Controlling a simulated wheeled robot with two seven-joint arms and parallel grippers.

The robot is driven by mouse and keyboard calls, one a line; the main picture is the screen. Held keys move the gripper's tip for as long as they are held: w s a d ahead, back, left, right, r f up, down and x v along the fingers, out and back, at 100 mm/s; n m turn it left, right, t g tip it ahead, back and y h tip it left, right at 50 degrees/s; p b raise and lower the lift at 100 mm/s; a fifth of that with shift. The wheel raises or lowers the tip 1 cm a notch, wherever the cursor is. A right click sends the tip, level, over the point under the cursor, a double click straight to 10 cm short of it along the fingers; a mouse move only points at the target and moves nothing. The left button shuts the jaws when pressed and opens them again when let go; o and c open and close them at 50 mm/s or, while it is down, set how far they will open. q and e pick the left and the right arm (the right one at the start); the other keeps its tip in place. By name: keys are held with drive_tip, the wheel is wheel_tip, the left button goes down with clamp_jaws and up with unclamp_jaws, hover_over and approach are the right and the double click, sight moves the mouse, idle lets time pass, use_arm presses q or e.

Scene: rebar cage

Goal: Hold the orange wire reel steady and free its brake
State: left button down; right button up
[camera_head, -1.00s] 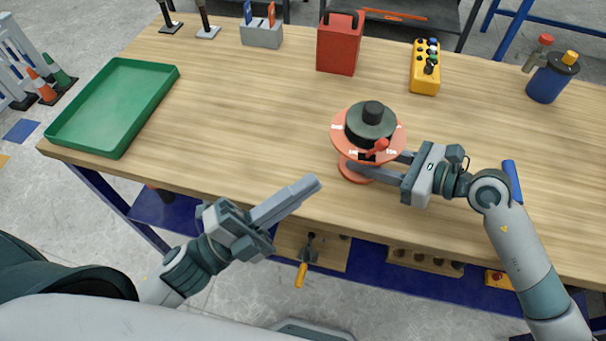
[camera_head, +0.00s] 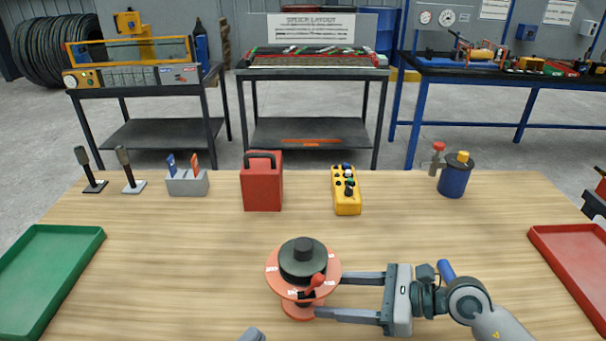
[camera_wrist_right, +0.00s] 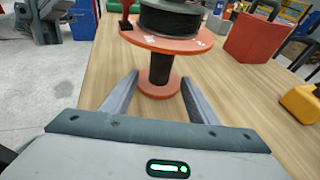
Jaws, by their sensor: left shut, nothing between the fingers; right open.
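The orange wire reel (camera_head: 273,281) stands upright on the table, with a black drum (camera_head: 302,262) on its disc and a round orange base below. Its red brake lever (camera_head: 315,281) sits at the front right of the disc. My right gripper (camera_head: 330,296) comes in from the right, open, with its fingers at the reel below the disc. In the right wrist view the fingers (camera_wrist_right: 160,84) spread either side of the dark post (camera_wrist_right: 160,68), with no grip on it. Only the tip of my shut left gripper (camera_head: 252,335) shows at the bottom edge, in front of the reel.
A green tray (camera_head: 92,238) lies at the left and a red tray (camera_head: 545,240) at the right. Behind the reel stand a red canister (camera_head: 262,188), a yellow button box (camera_head: 346,192) and a blue container (camera_head: 454,180). The table left of the reel is clear.

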drive_tip(key=v, duration=0.6)
drive_tip(key=shift+s+d, duration=0.1)
drive_tip(key=shift+r, duration=0.15)
